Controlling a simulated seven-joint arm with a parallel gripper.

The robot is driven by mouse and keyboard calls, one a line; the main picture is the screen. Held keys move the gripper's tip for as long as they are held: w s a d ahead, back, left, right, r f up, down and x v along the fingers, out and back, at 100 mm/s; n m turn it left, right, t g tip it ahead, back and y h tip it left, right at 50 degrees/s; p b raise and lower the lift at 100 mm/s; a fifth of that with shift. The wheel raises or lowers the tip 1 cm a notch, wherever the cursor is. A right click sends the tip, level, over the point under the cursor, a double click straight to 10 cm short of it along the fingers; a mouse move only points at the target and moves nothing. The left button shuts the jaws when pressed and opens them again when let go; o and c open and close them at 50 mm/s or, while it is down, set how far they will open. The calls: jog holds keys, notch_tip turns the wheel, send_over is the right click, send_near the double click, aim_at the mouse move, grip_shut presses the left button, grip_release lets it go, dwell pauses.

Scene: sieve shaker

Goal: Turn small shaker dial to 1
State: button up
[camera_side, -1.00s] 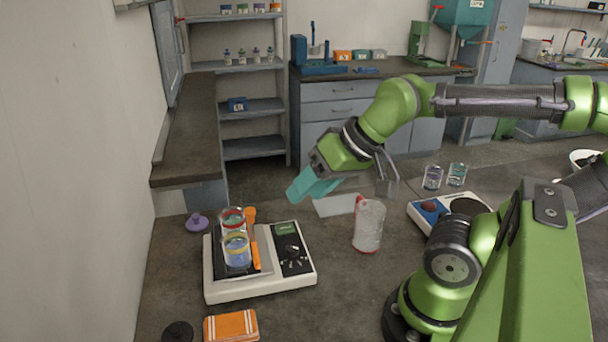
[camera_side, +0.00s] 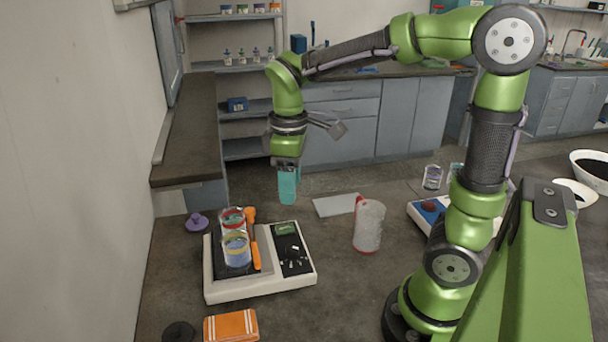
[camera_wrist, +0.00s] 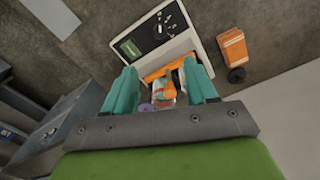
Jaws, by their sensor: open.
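The small shaker (camera_side: 213,291) is a white and dark box on the bench, left of centre in the side view. Its dark dial (camera_side: 292,252) sits on the control panel, below a small green screen (camera_side: 286,229). My gripper (camera_side: 288,202) points down in the air above and behind the panel, apart from the dial. In the wrist view, its teal fingers (camera_wrist: 161,90) are spread with nothing held between them. The shaker (camera_wrist: 204,46) and its panel show beyond the fingers there. The dial's number marks are too small to read.
Two glass vessels (camera_side: 236,252) stand on the shaker's platform beside an orange clamp (camera_side: 254,246). A glass beaker (camera_side: 369,228) stands to the right. A purple lid (camera_side: 197,222) lies left, and an orange folded cloth (camera_side: 231,326) lies in front.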

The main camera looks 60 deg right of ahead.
aim_at(292, 247)
notch_tip(292, 247, down, 16)
dwell(0.4)
jog(key=shift+c, duration=0.5)
jog(key=c, duration=1)
